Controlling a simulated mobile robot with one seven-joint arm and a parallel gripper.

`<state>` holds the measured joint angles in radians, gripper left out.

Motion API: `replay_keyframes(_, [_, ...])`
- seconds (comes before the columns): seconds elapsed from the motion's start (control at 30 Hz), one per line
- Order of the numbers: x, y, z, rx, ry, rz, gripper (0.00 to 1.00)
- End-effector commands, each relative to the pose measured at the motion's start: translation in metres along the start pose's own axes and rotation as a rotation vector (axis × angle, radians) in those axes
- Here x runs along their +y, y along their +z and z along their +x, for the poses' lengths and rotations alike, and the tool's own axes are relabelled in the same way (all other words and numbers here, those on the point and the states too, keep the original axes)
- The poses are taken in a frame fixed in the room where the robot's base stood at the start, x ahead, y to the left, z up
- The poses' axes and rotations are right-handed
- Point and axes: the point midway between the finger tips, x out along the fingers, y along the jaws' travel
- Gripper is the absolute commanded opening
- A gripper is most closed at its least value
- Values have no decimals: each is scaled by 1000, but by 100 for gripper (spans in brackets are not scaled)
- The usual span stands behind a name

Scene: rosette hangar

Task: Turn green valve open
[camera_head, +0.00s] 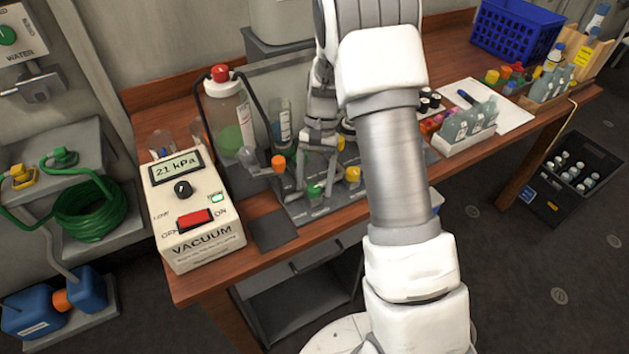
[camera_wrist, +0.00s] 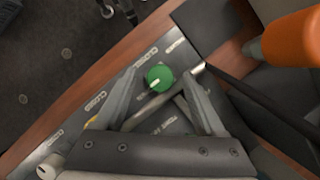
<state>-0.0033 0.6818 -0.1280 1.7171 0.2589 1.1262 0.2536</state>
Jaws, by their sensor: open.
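The green valve (camera_wrist: 160,77) is a round green knob with a pale pointer line, on a grey panel with printed labels, some reading CLOSED. In the wrist view it sits between the tips of my open gripper (camera_wrist: 160,86), with a gap visible on both sides. In the head view the green valve (camera_head: 314,190) shows small, just below my gripper (camera_head: 318,167). Contact between the fingers and the knob cannot be seen. My arm hides part of the panel's right side.
An orange knob (camera_head: 278,161) and a yellow knob (camera_head: 352,174) stand close by. A vacuum box (camera_head: 200,222) reading 21 kPa is at left, with a red-capped bottle (camera_head: 228,115) behind. A bottle rack (camera_head: 468,128) is at right. The wooden bench's front edge is near.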

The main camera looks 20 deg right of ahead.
Motion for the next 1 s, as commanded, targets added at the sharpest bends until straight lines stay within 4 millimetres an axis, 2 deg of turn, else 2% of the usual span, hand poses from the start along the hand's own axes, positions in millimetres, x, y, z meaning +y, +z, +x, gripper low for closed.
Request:
replay_keyframes(0.17, [0,0,-5,1,-1,0,72])
replay_keyframes(0.27, [0,0,-18,4,-2,0,72])
replay_keyframes(0.8, [0,-1,-143,4,-2,0,72])
replay_keyframes(1.0, [0,0,-168,1,-1,0,72])
